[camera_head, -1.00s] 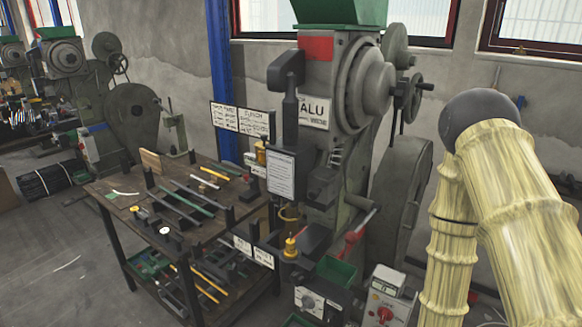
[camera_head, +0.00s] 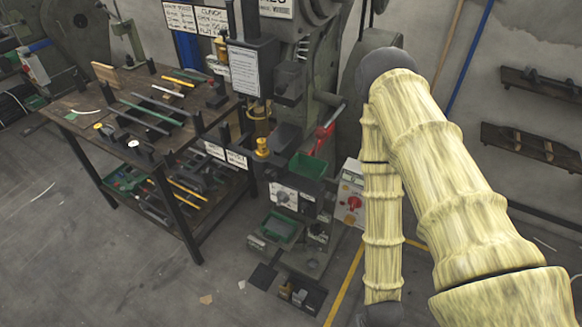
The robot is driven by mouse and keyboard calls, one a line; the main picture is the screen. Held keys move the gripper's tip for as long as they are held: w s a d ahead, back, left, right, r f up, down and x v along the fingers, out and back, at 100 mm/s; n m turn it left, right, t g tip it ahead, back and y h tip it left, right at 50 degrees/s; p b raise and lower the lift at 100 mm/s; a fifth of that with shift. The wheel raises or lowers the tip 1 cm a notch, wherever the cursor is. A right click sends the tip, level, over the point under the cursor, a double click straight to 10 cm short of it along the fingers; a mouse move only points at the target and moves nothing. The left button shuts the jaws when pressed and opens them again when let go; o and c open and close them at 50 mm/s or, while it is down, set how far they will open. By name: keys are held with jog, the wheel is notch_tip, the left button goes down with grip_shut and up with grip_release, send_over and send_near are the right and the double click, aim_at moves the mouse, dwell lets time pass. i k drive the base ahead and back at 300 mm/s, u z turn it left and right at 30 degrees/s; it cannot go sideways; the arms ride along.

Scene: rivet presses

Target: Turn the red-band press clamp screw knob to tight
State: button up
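The near press (camera_head: 292,80) stands at the picture's centre, its top cut off by the upper edge. The red patch seen on its head earlier is out of view now. A yellow knob-like part (camera_head: 262,147) sits at the front of its working area, beside a red-handled lever (camera_head: 323,138). I cannot tell which part is the clamp screw knob or how tight it is. My arm, in a pale yellow sleeve, fills the right side. My gripper is not in view.
A workbench (camera_head: 75,122) with tools stands left of the press. Green bins sit there too.

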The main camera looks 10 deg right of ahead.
aim_at(270, 176)
jog(key=z, duration=3.3)
jog(key=k, duration=1.55)
jog(key=u, duration=2.1)
